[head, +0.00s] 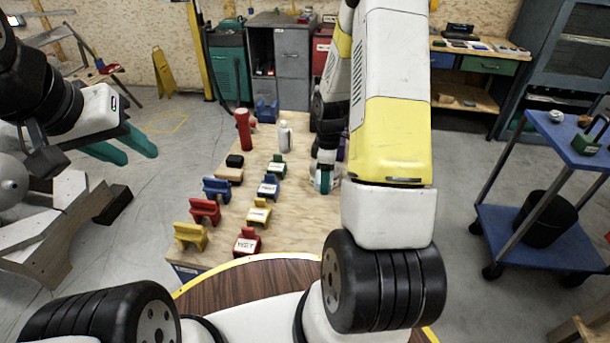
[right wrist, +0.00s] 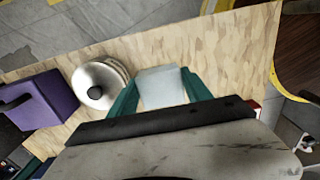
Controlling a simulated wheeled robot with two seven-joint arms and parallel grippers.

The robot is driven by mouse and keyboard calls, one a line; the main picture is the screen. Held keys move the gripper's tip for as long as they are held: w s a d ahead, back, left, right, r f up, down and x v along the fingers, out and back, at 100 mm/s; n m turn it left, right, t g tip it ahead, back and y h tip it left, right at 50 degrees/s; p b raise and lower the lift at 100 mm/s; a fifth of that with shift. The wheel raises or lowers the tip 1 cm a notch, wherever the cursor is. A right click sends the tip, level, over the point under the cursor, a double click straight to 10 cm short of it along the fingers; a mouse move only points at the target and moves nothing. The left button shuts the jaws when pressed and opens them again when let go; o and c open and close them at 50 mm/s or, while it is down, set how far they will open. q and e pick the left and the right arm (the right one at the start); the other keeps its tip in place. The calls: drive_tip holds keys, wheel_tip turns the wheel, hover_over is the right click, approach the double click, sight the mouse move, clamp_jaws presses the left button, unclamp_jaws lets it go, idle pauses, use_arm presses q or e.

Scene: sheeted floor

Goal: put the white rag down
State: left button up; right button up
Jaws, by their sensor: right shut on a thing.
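The white rag (right wrist: 162,87) shows as a small pale block between the two green fingers of my right gripper (right wrist: 160,98) in the right wrist view. The right gripper is shut on it, over or at the plywood table top (right wrist: 200,45); I cannot tell whether the rag touches the wood. In the head view my right gripper (head: 324,180) is low at the table's right side, partly hidden by my own arm. My left gripper (head: 122,150) is at the left, off the table, its green fingers apart and empty.
In the right wrist view a round metal thing (right wrist: 98,85) and a purple block (right wrist: 38,100) stand left of the rag. In the head view, coloured blocks (head: 205,211), a red cylinder (head: 243,129) and a white bottle (head: 285,137) stand on the table. A blue cart (head: 535,235) stands right.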

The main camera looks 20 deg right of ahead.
hover_over(324, 208)
wheel_tip(324, 208, down, 6)
drive_tip(key=shift+w+f, duration=0.1)
drive_tip(key=shift+f, duration=1.85)
drive_tip(key=shift+f, duration=0.15)
drive_tip(key=o, duration=1.3)
